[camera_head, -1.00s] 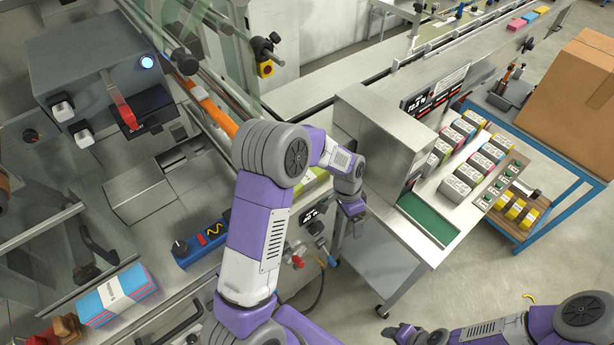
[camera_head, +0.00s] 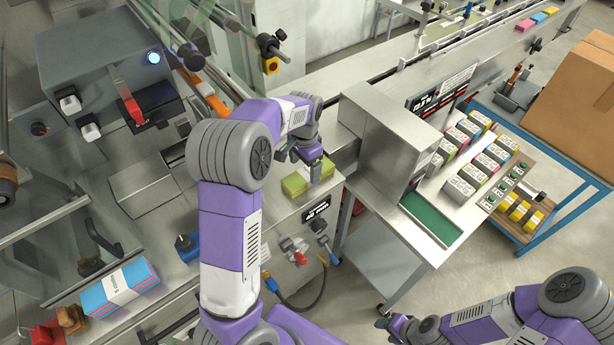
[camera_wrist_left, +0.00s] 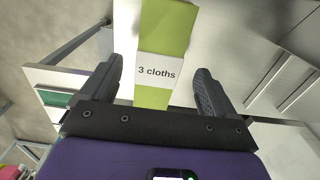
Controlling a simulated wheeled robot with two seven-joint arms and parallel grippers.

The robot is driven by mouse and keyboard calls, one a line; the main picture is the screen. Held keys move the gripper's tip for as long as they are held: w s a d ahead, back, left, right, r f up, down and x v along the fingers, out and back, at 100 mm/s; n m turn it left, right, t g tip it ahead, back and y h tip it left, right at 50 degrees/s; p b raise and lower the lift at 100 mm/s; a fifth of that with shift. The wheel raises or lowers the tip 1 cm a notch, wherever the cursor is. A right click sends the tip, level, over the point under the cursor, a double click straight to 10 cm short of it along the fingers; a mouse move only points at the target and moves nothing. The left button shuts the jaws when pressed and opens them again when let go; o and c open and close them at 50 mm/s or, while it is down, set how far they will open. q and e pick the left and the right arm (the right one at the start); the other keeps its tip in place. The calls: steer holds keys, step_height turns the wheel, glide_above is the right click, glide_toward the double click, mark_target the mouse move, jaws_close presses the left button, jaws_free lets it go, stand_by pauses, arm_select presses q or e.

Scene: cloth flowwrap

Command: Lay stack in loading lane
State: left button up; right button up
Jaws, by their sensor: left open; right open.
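A light-green cloth stack (camera_head: 296,184) lies on the steel surface by the front edge of the machine. In the left wrist view its white band (camera_wrist_left: 157,72) reads "3 cloths". My left gripper (camera_head: 309,160) is over this stack, open, and hides part of it. In the left wrist view the open fingers (camera_wrist_left: 158,78) stand on either side of the stack, with gaps between them and it. My right gripper (camera_head: 392,325) is open and empty at the lower right, over the floor. I cannot tell the loading lane's limits.
A blue-and-pink banded stack (camera_head: 122,288) lies at the lower left. Several banded stacks (camera_head: 475,165) stand in rows on the side table, beside a green recess (camera_head: 432,218). A steel box (camera_head: 385,140) rises right of my left gripper. A cardboard box (camera_head: 572,105) is at right.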

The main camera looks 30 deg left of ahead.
arm_select(q)
steer(key=shift+d+f, duration=0.1)
steer(key=shift+f, duration=1.25)
steer(key=c, duration=1.1)
steer(key=shift+r, duration=0.2)
